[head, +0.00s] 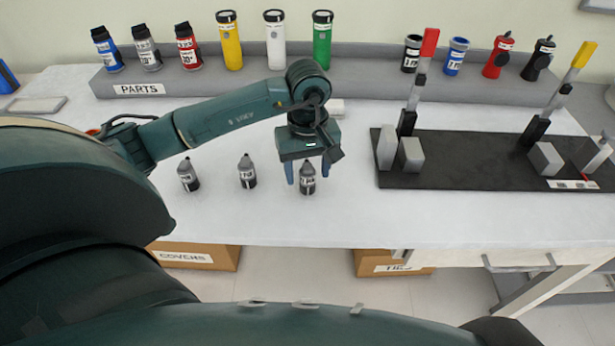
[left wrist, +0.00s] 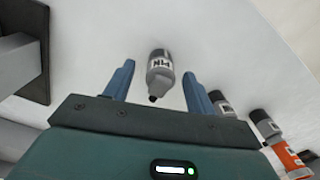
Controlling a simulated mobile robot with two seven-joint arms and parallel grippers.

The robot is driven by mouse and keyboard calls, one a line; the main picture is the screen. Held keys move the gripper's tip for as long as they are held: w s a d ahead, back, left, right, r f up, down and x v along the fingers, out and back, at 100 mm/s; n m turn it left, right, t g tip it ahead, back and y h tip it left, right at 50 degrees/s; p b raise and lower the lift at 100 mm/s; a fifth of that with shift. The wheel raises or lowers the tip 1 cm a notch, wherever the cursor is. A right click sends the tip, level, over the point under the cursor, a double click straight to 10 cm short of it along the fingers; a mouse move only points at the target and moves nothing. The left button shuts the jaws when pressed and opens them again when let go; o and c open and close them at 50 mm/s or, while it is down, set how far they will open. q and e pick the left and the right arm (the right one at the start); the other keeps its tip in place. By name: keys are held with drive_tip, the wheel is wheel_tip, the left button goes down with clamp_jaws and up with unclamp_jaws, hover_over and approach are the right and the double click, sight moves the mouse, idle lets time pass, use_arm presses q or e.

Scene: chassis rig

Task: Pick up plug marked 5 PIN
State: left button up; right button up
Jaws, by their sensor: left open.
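Three small grey and black plugs stand in a row on the white table: a left one (head: 188,175), a middle one (head: 247,173) and a right one (head: 308,181). Their labels are too small to read in the head view. My left gripper (head: 306,183) is open, pointing down, with its blue fingers on either side of the right plug. In the left wrist view, a plug (left wrist: 160,70) with a label reading PIN lies between the open fingers, apart from both; any number on it is not readable. My right gripper is not in view.
A grey PARTS shelf (head: 141,90) with coloured cylinders and plugs runs along the back. A black board (head: 450,170) with grey blocks and two upright levers, red-tipped (head: 430,42) and yellow-tipped (head: 584,54), stands at right. The table front is clear.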

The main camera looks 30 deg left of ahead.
sight(307, 170)
use_arm(q)
drive_tip(key=shift+f, duration=1.6)
drive_tip(key=shift+c, duration=0.4)
drive_tip(key=c, duration=1)
